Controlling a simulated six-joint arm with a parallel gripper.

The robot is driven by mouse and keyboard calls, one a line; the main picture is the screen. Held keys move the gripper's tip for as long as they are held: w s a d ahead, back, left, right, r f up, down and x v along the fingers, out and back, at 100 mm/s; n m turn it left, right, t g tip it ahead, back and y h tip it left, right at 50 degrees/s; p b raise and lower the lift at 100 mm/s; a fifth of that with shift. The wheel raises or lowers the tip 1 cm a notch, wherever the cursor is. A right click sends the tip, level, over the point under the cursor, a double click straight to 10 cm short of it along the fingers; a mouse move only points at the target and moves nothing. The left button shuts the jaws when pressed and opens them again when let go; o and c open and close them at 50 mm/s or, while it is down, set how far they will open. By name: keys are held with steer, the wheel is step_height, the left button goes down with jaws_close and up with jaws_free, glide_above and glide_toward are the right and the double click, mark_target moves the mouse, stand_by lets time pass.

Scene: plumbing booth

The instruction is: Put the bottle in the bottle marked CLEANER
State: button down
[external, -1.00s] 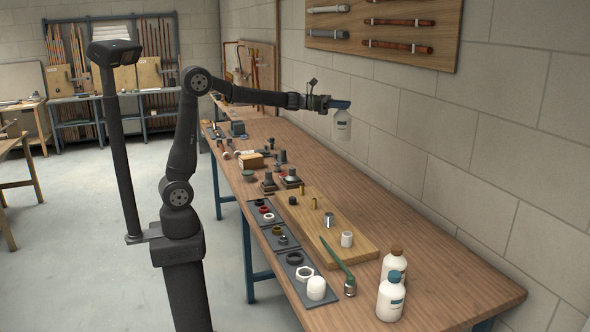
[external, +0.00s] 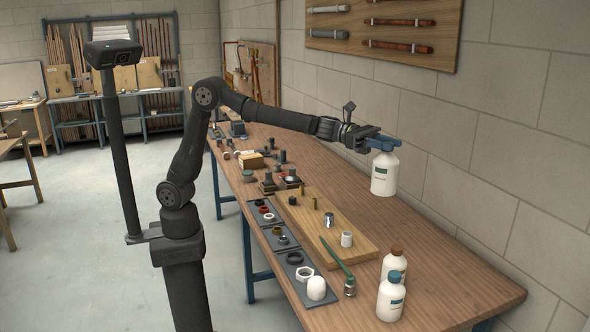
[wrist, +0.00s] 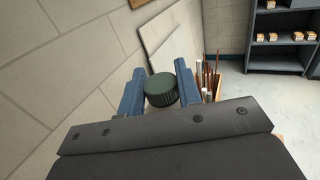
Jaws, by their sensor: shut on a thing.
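My gripper (external: 384,143) is shut on the neck of a white bottle (external: 384,174) with a small dark label. The held bottle hangs upright in the air above the right side of the bench, near the wall. In the wrist view its dark green ribbed cap (wrist: 160,90) shows between my blue fingers; the body is hidden. The lettering on the labels is too small to read.
A wooden board (external: 335,232) with small metal fittings and a green-handled tool (external: 338,258) lies left of the standing bottles. Grey trays (external: 287,247) of rings line the bench's left edge. The bench (external: 440,262) is bare along the wall.

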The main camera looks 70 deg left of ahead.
steer(key=s+d+m+g+h, duration=0.1)
steer(key=s+d+m+g, duration=0.15)
steer(key=s+d, duration=1.3)
steer(key=w+f, duration=1.1)
steer(key=f, duration=0.5)
steer(key=shift+w+f+g, duration=0.25)
steer(key=shift+w+g, duration=0.05)
steer(key=shift+g, duration=0.05)
steer(key=shift+a+f, duration=0.1)
steer(key=shift+f, duration=0.05)
steer(key=c, duration=1)
jaws_free()
steer(key=shift+c, duration=0.2)
